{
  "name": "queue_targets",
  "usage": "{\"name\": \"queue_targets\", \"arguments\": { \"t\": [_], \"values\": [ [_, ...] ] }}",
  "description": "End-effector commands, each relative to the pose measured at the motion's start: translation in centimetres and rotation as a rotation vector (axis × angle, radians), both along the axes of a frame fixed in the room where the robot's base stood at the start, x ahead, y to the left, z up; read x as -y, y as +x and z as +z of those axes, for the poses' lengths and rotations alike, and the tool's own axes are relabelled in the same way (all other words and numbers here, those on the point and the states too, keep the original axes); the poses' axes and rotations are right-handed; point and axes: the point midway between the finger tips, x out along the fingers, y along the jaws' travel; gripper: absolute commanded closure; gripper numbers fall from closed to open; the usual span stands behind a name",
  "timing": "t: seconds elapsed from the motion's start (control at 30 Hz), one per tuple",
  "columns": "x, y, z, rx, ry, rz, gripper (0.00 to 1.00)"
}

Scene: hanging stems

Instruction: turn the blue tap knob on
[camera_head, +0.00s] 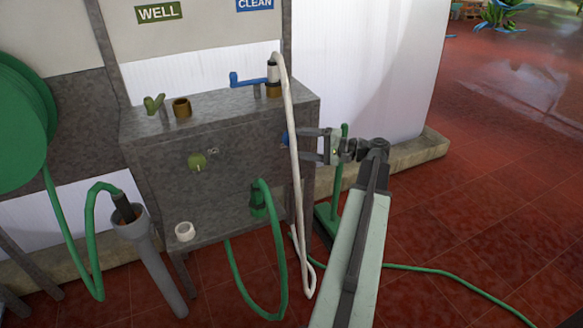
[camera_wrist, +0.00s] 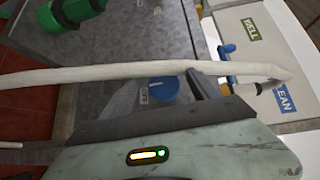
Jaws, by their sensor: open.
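The blue tap knob (camera_head: 284,139) is on the right part of the grey cabinet's front, partly hidden by the white hose (camera_head: 293,170). In the wrist view the blue knob (camera_wrist: 163,89) shows below the white hose (camera_wrist: 120,73), beside a small label. My gripper (camera_head: 303,144) is open and empty, just right of the knob, its two fingers pointing at it. The hose runs close to the fingertips; whether the fingers touch the hose or knob I cannot tell. One dark finger shows right of the knob in the wrist view.
A green knob (camera_head: 197,162) sits on the same cabinet (camera_head: 240,155). A blue lever (camera_head: 245,80) and a green lever (camera_head: 154,104) are on top. A green hose nozzle (camera_head: 258,200) hangs at the front. Red tiled floor is open to the right.

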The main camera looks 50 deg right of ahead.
Motion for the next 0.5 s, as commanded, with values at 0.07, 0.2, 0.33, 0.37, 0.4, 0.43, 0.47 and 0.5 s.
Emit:
{"name": "queue_targets", "arguments": {
  "t": [0.07, 0.2, 0.33, 0.37, 0.4, 0.43, 0.47, 0.5],
  "values": [
    [2.1, -1.7, -0.9, 0.044, 0.019, -0.037, 0.31],
    [3.2, -2.8, -0.3, 0.076, 0.030, -0.060, 0.31],
    [3.0, -2.5, 0.0, 0.077, 0.031, -0.059, 0.31],
    [2.9, -2.2, 0.0, 0.076, 0.030, -0.058, 0.31],
    [2.6, -1.7, 0.0, 0.076, 0.031, -0.057, 0.31],
    [2.4, -1.2, -0.1, 0.076, 0.031, -0.057, 0.31],
    [2.2, -0.7, -0.1, 0.076, 0.031, -0.057, 0.31],
    [1.8, 0.0, -0.1, 0.075, 0.030, -0.056, 0.31]
  ]
}}
